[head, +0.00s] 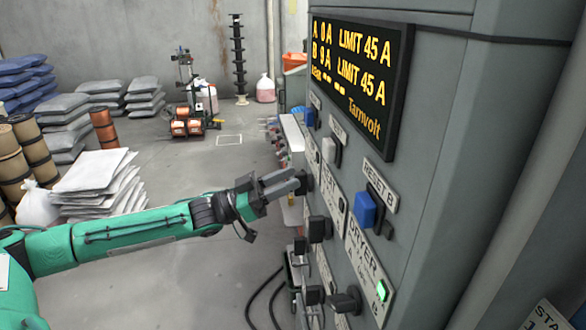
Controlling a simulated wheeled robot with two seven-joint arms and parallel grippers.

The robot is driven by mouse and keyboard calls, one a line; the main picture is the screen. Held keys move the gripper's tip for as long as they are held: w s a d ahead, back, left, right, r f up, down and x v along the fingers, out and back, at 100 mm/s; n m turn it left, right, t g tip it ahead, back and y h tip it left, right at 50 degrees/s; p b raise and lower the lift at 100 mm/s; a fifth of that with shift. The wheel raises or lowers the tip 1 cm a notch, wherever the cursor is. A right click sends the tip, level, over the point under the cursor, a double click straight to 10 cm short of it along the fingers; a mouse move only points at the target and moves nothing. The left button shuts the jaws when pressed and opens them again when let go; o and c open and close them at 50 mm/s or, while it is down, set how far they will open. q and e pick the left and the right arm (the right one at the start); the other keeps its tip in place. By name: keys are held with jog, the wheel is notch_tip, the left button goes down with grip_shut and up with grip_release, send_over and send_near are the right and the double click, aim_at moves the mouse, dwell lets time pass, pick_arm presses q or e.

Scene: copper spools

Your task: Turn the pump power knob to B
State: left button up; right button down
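My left gripper (296,181) reaches in from the left to the grey control cabinet (436,130). Its two grey fingers point at a dark knob (304,183) on the cabinet face. The fingertips are at this knob, but I cannot tell whether they grip it. The knob's label is hidden or too oblique to read, so I cannot tell whether it is the pump power knob. Other black knobs show below: one under the gripper (318,229), and one low on the DRYER plate (343,302).
Dark cables (265,300) lie on the floor. Sacks and spools stand at the back left.

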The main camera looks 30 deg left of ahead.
pick_arm(q)
jog(key=shift+x, duration=0.95)
pick_arm(e)
jog(key=shift+a+r, duration=0.3)
jog(key=shift+r, duration=0.15)
pick_arm(q)
grip_shut()
pick_arm(e)
jog(key=shift+d+f, duration=0.1)
